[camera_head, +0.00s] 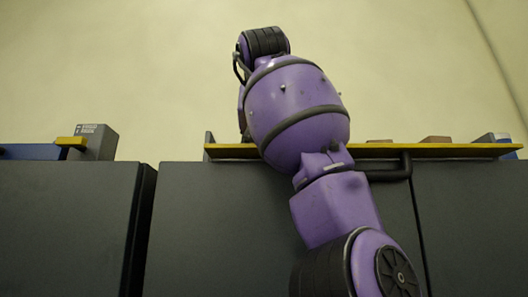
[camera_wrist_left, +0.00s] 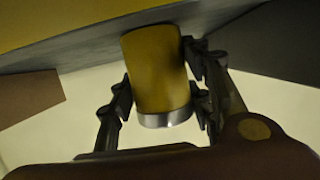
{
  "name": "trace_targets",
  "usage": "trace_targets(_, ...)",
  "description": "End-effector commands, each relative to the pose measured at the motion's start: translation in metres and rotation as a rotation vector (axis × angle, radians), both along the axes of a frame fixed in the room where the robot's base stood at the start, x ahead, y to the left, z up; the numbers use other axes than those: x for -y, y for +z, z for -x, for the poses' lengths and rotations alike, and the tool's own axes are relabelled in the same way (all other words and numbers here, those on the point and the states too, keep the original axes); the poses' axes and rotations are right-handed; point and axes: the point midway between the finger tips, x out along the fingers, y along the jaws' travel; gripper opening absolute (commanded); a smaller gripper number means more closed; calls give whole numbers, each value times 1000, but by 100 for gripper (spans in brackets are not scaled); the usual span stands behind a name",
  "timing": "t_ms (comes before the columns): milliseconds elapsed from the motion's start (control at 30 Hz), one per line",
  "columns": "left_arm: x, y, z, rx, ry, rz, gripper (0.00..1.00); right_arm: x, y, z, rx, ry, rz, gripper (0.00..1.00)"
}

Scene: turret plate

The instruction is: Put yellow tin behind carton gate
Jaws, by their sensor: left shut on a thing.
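The yellow tin (camera_wrist_left: 158,72), a cylinder with a silver rim at one end, is between the fingers of my left gripper (camera_wrist_left: 160,80) in the left wrist view. The gripper is shut on it. In the head view my purple arm rises in front of the shelf and hides the tin and the gripper. Two brown cartons, a left one (camera_head: 379,141) and a right one (camera_head: 437,140), show just above the shelf edge. A brown block (camera_wrist_left: 28,98), perhaps a carton, shows at the left of the wrist view. My right gripper is out of view.
A yellow-edged shelf (camera_head: 465,151) runs along the dark cabinets (camera_head: 230,225). A grey-blue box (camera_head: 492,138) stands at its right end. A grey box (camera_head: 97,140) and a small yellow piece (camera_head: 70,142) are at the left. The wall above is bare.

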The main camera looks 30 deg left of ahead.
Motion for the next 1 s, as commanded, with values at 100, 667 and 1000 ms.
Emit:
trace_targets(100, 0, -16, -7, -25, 1, 13, 5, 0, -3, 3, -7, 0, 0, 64)
trace_targets(667, 0, -26, -14, -35, 2, 18, 68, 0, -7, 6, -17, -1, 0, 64)
trace_targets(1000, 1, -28, -15, -39, 1, 18, 68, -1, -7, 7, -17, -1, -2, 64)
